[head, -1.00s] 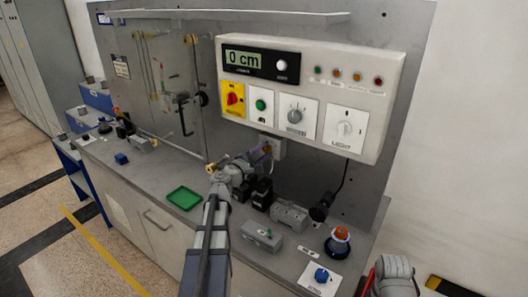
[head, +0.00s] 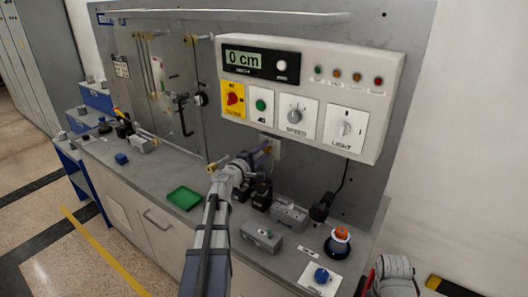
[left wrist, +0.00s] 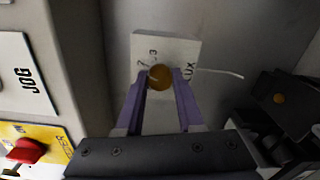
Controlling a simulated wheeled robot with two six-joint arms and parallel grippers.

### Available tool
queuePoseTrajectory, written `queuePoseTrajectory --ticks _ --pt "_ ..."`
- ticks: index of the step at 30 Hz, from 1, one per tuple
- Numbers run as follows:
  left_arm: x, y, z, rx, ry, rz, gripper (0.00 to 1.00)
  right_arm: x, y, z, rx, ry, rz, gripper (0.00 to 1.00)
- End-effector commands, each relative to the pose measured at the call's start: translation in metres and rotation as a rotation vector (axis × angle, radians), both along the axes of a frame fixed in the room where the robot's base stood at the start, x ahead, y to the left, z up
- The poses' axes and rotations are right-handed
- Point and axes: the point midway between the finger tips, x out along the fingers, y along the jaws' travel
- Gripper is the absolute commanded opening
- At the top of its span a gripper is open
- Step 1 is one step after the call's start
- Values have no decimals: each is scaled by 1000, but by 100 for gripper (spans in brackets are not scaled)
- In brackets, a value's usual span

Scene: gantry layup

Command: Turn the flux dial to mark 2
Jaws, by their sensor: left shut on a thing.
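The flux dial is a round brown-orange knob (left wrist: 160,77) on a pale plate (left wrist: 165,47) on the grey wall, with marks 2 and 3 and part of the word FLUX visible in the left wrist view. My left gripper (left wrist: 159,82) has its purple fingers closed on either side of the knob. In the head view my left gripper (head: 263,154) reaches the plate (head: 277,147) below the control panel and mostly hides the dial. The knob's pointer cannot be made out. My right gripper is not visible; only part of my right arm shows at the lower right.
The control panel (head: 310,81) overhangs just above, with a red switch (head: 232,99), speed knob (head: 295,115) and light knob (head: 345,128). Black and grey devices (head: 290,216) stand on the bench below. A green tray (head: 184,198) lies left of my arm.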

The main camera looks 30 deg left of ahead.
Motion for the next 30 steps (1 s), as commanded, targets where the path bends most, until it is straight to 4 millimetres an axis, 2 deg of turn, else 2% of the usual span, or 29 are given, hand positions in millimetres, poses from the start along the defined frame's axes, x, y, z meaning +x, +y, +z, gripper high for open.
queuePoseTrajectory --ticks 3,4,11,20,30 --pt "-1 -1 -1 1 2 -1 0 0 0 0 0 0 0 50" --pt "-1 -1 -1 1 2 -1 39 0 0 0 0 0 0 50" --pt "0 -1 0 0 1 -1 65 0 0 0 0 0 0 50" --pt "-3 0 0 -1 0 0 67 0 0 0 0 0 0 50" --pt "-55 3 0 0 0 2 67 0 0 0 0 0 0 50"
